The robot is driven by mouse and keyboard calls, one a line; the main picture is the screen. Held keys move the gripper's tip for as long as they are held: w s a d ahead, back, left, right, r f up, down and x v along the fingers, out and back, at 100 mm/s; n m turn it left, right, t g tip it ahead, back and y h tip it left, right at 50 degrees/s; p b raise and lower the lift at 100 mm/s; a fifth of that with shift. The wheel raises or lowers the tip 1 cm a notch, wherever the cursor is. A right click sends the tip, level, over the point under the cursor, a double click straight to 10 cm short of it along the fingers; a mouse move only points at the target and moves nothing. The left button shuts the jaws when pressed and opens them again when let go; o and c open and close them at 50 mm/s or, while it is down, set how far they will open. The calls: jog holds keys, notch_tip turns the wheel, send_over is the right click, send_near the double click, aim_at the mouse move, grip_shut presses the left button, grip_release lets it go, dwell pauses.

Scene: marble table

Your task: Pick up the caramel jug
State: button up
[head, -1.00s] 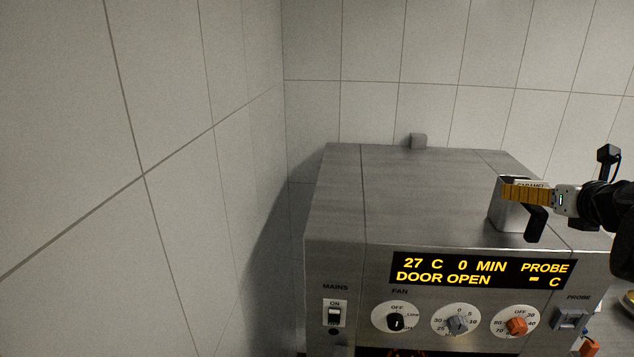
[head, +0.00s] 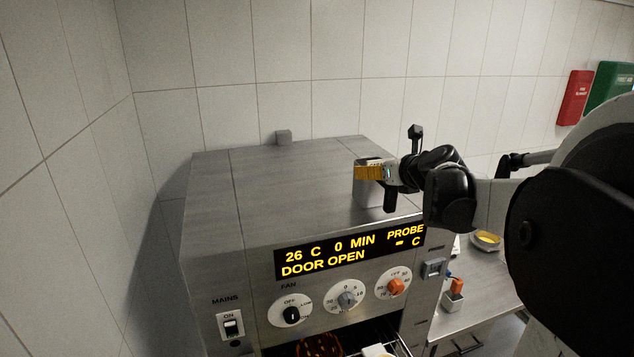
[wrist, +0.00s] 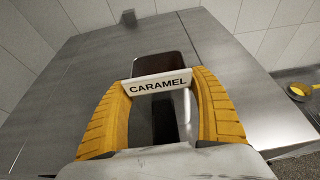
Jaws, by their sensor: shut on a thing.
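The caramel jug (head: 368,193) is a small grey metal container near the right front of the oven top. In the wrist view a white label reading CARAMEL (wrist: 158,84) lies across it, with a dark brown inside (wrist: 160,64) beyond the label. My gripper (head: 369,173) reaches in from the right, and its yellow ribbed fingers are shut on the jug near its rim. In the wrist view the fingers (wrist: 163,86) lie on either side of the label. I cannot tell whether the jug's base touches the oven top.
The steel oven (head: 270,185) shows DOOR OPEN on its display, with knobs below. A small grey block (head: 284,137) sits at its back edge. A tiled wall rises behind. A lower counter to the right holds a yellow-filled bowl (head: 487,240). The oven top left of the jug is clear.

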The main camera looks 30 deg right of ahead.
jog(key=s+d+r+b, duration=0.3)
jog(key=s+d+r, duration=0.3)
jog(key=d+r, duration=0.3)
notch_tip(320, 180, up, 2)
jog(key=shift+s+d, duration=0.25)
jog(key=shift+s, duration=0.15)
jog(key=o, duration=0.8)
jog(key=c, duration=0.6)
